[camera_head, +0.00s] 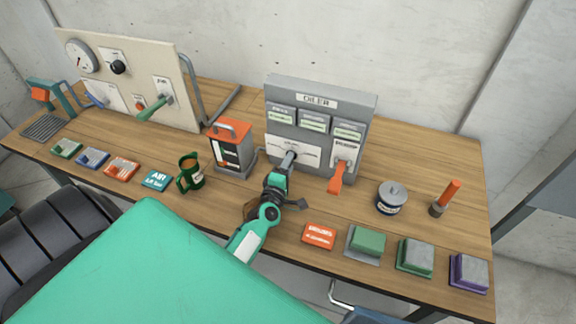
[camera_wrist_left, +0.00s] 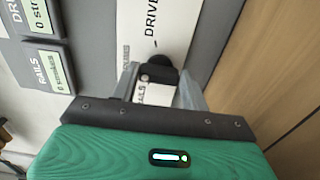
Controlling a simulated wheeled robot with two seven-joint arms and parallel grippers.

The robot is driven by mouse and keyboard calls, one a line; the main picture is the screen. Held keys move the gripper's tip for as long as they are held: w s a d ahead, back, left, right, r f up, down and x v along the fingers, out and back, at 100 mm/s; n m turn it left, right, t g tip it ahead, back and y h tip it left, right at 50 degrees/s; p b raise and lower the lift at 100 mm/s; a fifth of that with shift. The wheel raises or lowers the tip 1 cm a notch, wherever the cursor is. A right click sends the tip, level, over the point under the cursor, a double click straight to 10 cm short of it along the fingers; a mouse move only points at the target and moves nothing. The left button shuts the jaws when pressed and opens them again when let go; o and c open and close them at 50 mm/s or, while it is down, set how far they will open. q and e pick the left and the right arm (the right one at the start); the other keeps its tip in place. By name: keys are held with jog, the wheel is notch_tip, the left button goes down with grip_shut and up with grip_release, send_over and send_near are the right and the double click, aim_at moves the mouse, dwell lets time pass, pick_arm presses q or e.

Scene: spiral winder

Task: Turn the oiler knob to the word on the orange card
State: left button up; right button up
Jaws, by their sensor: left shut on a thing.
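The grey oiler panel (camera_head: 319,100) stands upright at the back of the bench. Its dark selector knob (camera_wrist_left: 153,68) shows in the left wrist view, on a white plate printed with words, among them DRIVE and RAILS. My left gripper (camera_head: 289,160) is at the plate, and its two fingers (camera_wrist_left: 158,88) are shut on the knob from both sides. Fingers and knob cover part of the plate, so I cannot tell where the pointer stands. An orange card (camera_head: 318,236) lies on the bench in front of the panel; its word is too small to read. My right gripper is not in view.
An orange lever (camera_head: 337,178) hangs on the panel's right side. A lantern-like orange box (camera_head: 230,145) and a green mug (camera_head: 190,174) stand left. A grey tin (camera_head: 391,198) and several coloured blocks are right.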

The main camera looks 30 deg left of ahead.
pick_arm(q)
jog(key=o, duration=1)
jog(key=b+v, duration=0.3)
jog(key=v, duration=0.9)
jog(key=shift+s+d+f, duration=0.1)
jog(key=shift+s+d, duration=0.05)
jog(key=shift+s, duration=0.1)
jog(key=shift+s+d+b, duration=0.2)
jog(key=shift+s+b, duration=0.2)
jog(key=shift+s, duration=0.2)
